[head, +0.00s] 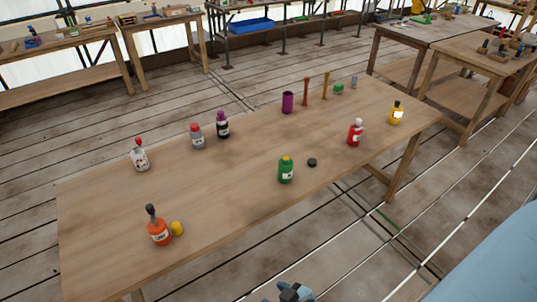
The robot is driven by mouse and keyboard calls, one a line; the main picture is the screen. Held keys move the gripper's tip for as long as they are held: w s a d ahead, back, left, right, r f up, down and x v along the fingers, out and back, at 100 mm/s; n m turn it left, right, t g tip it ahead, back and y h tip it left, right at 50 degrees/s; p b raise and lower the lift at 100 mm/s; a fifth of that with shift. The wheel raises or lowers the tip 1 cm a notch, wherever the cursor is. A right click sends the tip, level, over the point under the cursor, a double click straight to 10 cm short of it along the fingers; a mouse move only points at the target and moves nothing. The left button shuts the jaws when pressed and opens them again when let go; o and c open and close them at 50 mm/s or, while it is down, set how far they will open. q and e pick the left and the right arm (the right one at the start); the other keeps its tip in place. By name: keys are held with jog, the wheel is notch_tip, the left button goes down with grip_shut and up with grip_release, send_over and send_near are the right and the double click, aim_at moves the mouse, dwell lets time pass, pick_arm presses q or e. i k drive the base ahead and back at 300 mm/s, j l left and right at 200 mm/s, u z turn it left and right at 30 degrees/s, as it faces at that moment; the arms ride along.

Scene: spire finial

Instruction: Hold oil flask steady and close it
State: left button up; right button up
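No label is readable enough to tell which bottle is the oil flask. An orange bottle (159,231) with a dark grey neck stands upright at the table's near left, with a small yellow cap-like piece (177,228) beside it. A green bottle (286,171) with a yellow top stands upright near the front edge, with a small black disc or cap (312,162) lying to its right. A blue-grey part of mine (292,292), perhaps my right gripper, shows at the bottom edge, away from the bottles; its fingers are not clear. My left gripper is not in view.
The wooden table (225,195) also bears a white bottle (140,157), a grey bottle (197,138), a dark purple bottle (222,127), a purple cup (288,102), a red bottle (355,134) and a yellow bottle (396,114). The table's middle is clear. Other benches stand behind.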

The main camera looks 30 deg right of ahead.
aim_at(285, 166)
jog(key=z, duration=1.4)
jog(key=i+l, duration=0.2)
jog(key=l, duration=0.15)
jog(key=i+l+u, duration=0.1)
jog(key=l, duration=0.25)
jog(key=i+l, duration=0.25)
jog(key=l, duration=0.15)
jog(key=i+l+u, duration=0.15)
jog(key=l, duration=0.2)
jog(key=i+l, duration=0.2)
jog(key=l, duration=0.2)
jog(key=i+l+u, duration=0.1)
jog(key=l, duration=0.3)
jog(key=i, duration=0.25)
